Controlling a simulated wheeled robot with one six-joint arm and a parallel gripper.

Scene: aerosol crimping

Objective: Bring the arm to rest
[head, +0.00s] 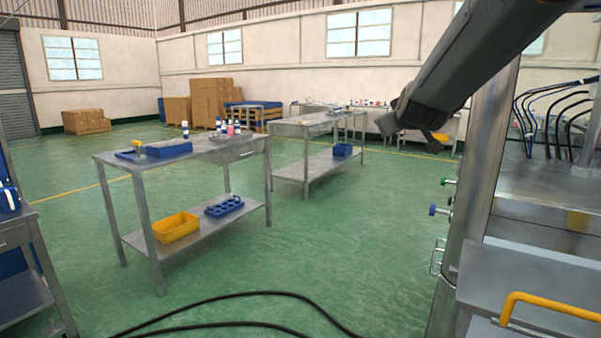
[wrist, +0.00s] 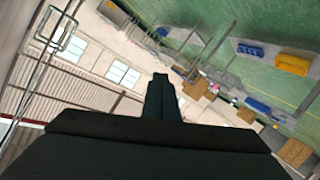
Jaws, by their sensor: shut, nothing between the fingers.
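My gripper (wrist: 161,80) shows in the wrist view as dark fingers closed together, with nothing between them. In the head view my dark arm comes in from the top right and slopes down to the left. Its end is in mid-air, left of the steel machine frame (head: 478,190) and apart from it. The fingertips are too small and dark to make out in the head view. The wrist view is tilted, with the room turned nearly upside down.
A steel table (head: 205,158) with a blue tray (head: 168,149) and bottles stands at left. Its lower shelf holds a yellow bin (head: 175,227) and a blue rack (head: 224,206). A second table (head: 305,128) stands behind. Black cables (head: 250,294) cross the open green floor. A yellow handle (head: 550,304) is at lower right.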

